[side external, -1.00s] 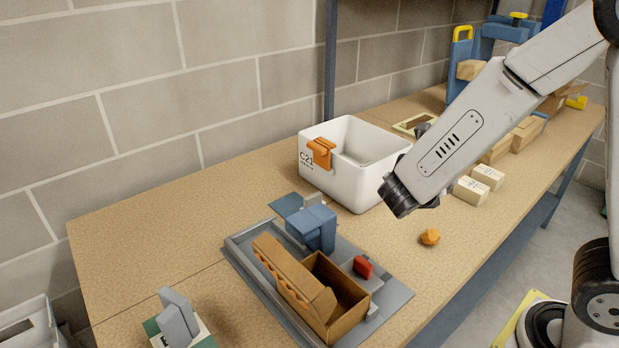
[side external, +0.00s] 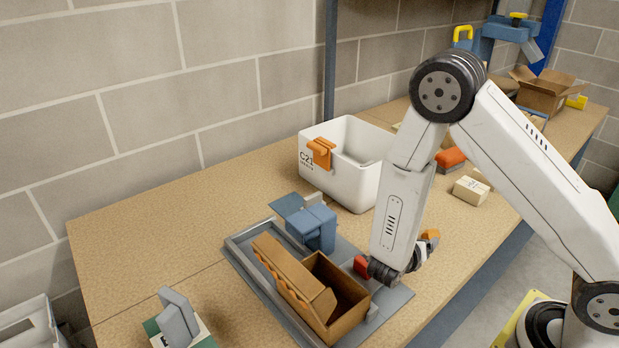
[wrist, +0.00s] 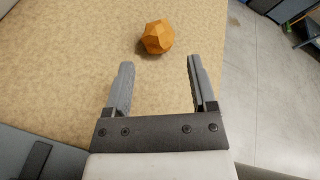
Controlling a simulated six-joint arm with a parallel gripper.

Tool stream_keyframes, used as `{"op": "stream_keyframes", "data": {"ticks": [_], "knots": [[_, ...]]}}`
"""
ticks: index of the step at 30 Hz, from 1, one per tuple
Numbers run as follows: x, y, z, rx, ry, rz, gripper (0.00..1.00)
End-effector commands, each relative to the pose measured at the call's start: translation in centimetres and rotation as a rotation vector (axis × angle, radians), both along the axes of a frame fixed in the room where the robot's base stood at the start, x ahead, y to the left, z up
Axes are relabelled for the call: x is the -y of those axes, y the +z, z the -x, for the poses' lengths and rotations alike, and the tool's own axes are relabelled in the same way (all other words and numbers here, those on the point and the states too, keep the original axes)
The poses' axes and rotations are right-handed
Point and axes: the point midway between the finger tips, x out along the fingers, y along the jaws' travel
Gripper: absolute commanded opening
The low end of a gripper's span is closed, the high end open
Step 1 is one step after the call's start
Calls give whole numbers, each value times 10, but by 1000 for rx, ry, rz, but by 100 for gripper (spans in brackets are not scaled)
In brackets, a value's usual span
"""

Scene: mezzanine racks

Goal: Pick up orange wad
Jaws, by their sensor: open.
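The orange wad (wrist: 158,37) is a small, faceted lump on the tan tabletop. In the wrist view it lies just beyond my fingertips, between their lines and apart from them. In the side view the orange wad (side external: 430,236) is partly hidden behind my arm. My gripper (wrist: 160,62) is open and empty, its two grey fingers pointing toward the wad. In the side view my gripper is mostly hidden by my wrist, low over the table near the grey tray's right edge.
A grey tray (side external: 392,303) holds an open cardboard box (side external: 345,318), a blue device (side external: 318,228) and a red piece (side external: 361,265). A white bin (side external: 335,178) with an orange clip stands behind. A small cream box (side external: 470,190) stands farther back. The table edge and floor lie right of the wad.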

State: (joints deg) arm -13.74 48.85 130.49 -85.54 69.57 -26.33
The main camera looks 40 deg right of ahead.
Motion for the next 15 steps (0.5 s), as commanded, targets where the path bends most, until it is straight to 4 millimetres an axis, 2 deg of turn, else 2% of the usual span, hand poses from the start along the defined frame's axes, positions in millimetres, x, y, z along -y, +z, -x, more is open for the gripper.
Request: {"op": "stream_keyframes", "data": {"ticks": [9,15], "knots": [[1,-6,0,0,1,0,73],[12,-9,-2,0,-2,1,73]]}}
